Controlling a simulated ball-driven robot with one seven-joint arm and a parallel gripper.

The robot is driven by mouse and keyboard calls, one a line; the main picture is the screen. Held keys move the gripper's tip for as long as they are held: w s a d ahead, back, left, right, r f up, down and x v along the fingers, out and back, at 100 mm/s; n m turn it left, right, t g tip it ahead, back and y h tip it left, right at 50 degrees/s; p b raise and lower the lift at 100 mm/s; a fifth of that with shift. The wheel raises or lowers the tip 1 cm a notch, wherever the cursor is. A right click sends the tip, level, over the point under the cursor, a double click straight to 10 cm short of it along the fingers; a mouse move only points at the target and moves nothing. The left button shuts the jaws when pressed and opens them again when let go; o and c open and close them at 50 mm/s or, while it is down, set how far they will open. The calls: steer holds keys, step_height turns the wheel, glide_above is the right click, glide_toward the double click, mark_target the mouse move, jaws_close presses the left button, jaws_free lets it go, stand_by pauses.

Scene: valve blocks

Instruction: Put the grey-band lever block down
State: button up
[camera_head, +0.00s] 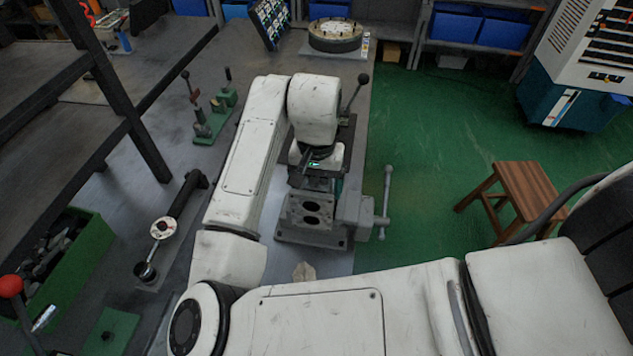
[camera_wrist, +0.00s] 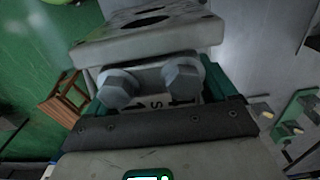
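My gripper (camera_head: 314,170) points down just behind a grey metal block with two dark openings (camera_head: 311,209). In the wrist view, two hex bolt heads (camera_wrist: 182,79) and a partly hidden label lie close before my gripper, with teal edges beside them. I cannot tell whether these belong to a held thing, and the fingertips are hidden. A lever with a black knob (camera_head: 362,80) rises behind my wrist; its base is mostly hidden. Two green-based lever blocks stand at the left, the nearer one (camera_head: 203,130) and the farther one (camera_head: 224,98). No grey band can be made out.
A bar handle (camera_head: 386,201) juts from the right of the grey block. A round fixture (camera_head: 335,36) stands at the bench's far end. A green bin of parts (camera_head: 70,275) is at the lower left. Bare bench lies around the green lever blocks. A wooden stool (camera_head: 522,190) stands right.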

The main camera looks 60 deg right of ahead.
steer(key=shift+o, duration=0.6)
step_height(320, 180, up, 12)
steer(key=shift+r, duration=0.15)
stand_by(0.6)
